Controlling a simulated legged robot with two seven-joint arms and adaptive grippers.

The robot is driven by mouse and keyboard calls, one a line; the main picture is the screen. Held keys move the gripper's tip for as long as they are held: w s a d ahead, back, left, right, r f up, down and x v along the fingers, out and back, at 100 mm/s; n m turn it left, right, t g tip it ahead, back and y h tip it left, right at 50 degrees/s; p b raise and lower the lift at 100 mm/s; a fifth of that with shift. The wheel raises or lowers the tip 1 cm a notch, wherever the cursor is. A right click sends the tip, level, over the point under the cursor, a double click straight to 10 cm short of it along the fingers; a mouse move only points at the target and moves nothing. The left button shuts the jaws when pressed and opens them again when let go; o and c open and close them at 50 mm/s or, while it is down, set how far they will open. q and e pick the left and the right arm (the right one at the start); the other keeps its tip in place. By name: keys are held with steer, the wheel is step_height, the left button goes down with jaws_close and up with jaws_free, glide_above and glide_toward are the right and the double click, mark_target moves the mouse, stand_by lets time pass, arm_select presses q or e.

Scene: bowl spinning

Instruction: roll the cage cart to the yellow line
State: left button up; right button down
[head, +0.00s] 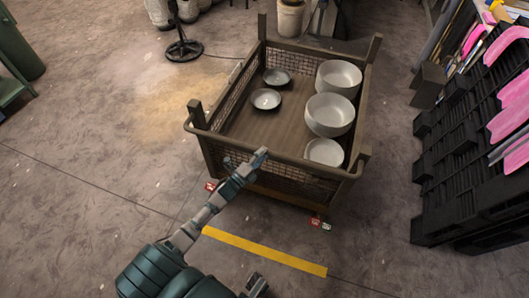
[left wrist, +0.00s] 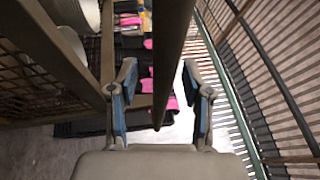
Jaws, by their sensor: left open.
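The cage cart (head: 228,128) stands in the middle of the head view, with mesh sides and a brown wooden floor. Its front top rail (head: 315,166) runs across the near side. My left gripper (head: 260,155) is at the middle of this rail. In the left wrist view its fingers (left wrist: 160,100) are apart, one on each side of a dark bar (left wrist: 172,60); I cannot tell whether they touch it. The yellow line (head: 265,251) lies on the floor just in front of the cart. A small grey part at the bottom edge may be my right gripper (head: 256,287); its jaws are unclear.
Several pale bowls (head: 330,115) stand in the cart. A black rack (head: 462,165) with pink items is at the right. A black-based stand (head: 184,50) is behind left, and a planter (head: 291,20) behind the cart. Floor at left is open.

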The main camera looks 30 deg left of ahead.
arm_select(q)
steer(key=shift+w+d+r, duration=0.25)
steer(key=shift+w+d, duration=0.25)
steer(key=shift+w, duration=0.2)
steer(key=shift+w+d+r, duration=0.1)
steer(key=shift+d, duration=0.05)
steer(key=shift+a, duration=0.2)
steer(key=shift+c, duration=1)
steer(key=shift+a, duration=0.25)
jaws_close()
steer(key=shift+f, duration=0.2)
arm_select(e)
steer(key=shift+s+d+r, duration=0.25)
arm_select(q)
steer(key=shift+d, duration=0.15)
arm_select(e)
steer(key=shift+w, duration=0.1)
